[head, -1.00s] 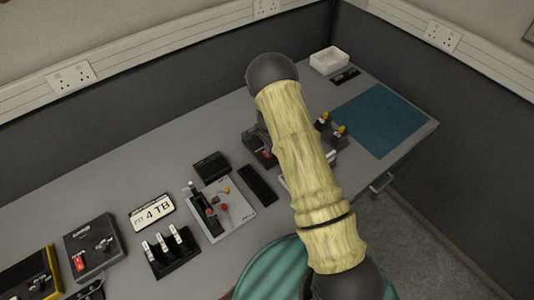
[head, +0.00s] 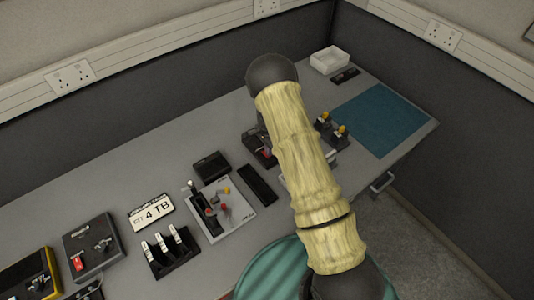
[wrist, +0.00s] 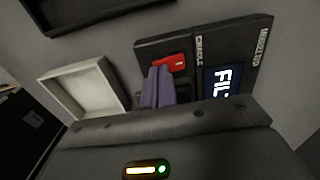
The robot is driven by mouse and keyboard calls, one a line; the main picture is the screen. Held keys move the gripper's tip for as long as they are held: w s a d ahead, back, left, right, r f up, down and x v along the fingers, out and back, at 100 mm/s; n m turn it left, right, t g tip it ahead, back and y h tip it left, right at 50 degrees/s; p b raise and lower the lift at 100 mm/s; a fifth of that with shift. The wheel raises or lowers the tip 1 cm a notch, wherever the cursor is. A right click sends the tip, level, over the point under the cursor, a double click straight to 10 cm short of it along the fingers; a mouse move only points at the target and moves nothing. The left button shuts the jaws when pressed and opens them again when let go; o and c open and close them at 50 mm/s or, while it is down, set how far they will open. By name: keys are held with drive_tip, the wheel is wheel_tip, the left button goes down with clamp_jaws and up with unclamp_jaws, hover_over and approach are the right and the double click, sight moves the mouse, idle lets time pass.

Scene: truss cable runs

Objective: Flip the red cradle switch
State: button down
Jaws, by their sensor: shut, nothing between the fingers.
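In the wrist view the red switch (wrist: 176,62) sits on a dark panel (wrist: 150,48) beside a label that appears to read "CRADLE". My gripper (wrist: 158,72) is shut and empty, its two purple-grey fingers side by side. The fingertips overlap the left end of the red switch in the picture. I cannot tell whether they touch it. The fingers hide part of the panel below the switch. In the head view my upper arm hides the gripper, and I cannot make out this switch for certain.
In the wrist view a blue screen (wrist: 222,80) lies right of the switch and a white tray (wrist: 82,90) left. In the head view a lever panel (head: 222,208), a label plate (head: 152,212) and a teal mat (head: 380,120) lie on the grey desk.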

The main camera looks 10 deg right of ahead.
drive_tip(key=shift+f+b, duration=0.3)
drive_tip(key=shift+f, duration=0.1)
drive_tip(key=shift+r, duration=0.1)
drive_tip(key=shift+r+p, duration=2.2)
drive_tip(key=shift+r, duration=1.25)
drive_tip(key=shift+r, duration=0.15)
drive_tip(key=s+d+r+n+t, duration=0.1)
drive_tip(key=s+r+n, duration=0.2)
drive_tip(key=s+r, duration=0.35)
drive_tip(key=s+d+r+n, duration=0.2)
drive_tip(key=s+r+n, duration=0.15)
drive_tip(key=r, duration=0.65)
drive_tip(key=s+r+n, duration=0.3)
drive_tip(key=s, duration=0.4)
drive_tip(key=s+r+n+t, duration=0.1)
drive_tip(key=s+r+n, duration=0.2)
drive_tip(key=s, duration=0.5)
drive_tip(key=shift+d+r+t, duration=0.3)
drive_tip(key=shift+d+r, duration=0.1)
drive_tip(key=shift+r, duration=0.05)
